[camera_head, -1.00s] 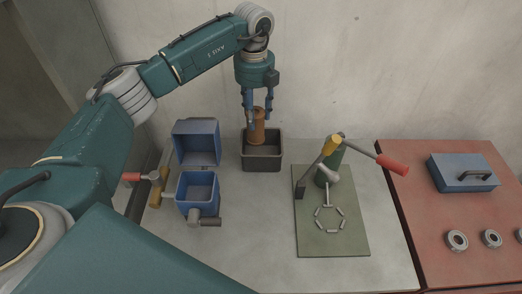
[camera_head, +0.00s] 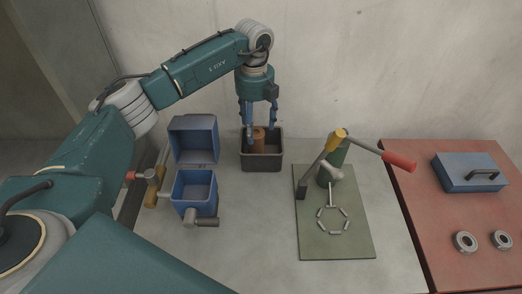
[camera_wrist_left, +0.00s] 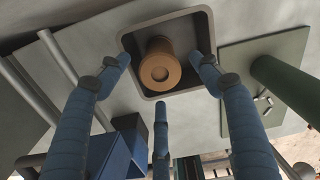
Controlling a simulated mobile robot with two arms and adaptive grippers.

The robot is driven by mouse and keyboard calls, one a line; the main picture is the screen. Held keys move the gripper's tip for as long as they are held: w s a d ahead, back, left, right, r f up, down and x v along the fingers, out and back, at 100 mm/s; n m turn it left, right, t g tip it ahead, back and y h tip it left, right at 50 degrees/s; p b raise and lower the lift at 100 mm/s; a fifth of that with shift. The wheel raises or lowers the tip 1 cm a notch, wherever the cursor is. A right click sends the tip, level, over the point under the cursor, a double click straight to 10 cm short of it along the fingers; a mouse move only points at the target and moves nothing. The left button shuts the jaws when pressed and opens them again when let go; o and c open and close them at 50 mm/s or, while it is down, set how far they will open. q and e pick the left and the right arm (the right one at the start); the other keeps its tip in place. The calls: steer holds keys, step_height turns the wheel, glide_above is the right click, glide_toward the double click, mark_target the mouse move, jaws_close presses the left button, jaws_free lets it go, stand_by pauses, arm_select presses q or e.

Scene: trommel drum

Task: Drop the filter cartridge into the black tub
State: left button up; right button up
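The filter cartridge (camera_head: 259,139), a brown-orange cylinder, stands inside the black tub (camera_head: 262,167). In the left wrist view the cartridge (camera_wrist_left: 160,66) shows its round end with a centre hole, inside the tub's rim (camera_wrist_left: 207,22). My left gripper (camera_head: 261,130) points down over the tub, its blue fingers spread around the cartridge. In the wrist view the fingertips stand apart from the cartridge, so it is open and empty. The cartridge's lower part is hidden by the tub's front wall. My right gripper is not in view.
A press with a red-handled lever (camera_head: 398,161) stands on a green mat (camera_head: 350,240) to the right. A red table (camera_head: 445,235) at far right holds a blue case (camera_head: 468,174) and metal rings (camera_head: 465,242).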

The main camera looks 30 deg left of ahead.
arm_select(q)
step_height(320, 180, up, 12)
stand_by(0.7)
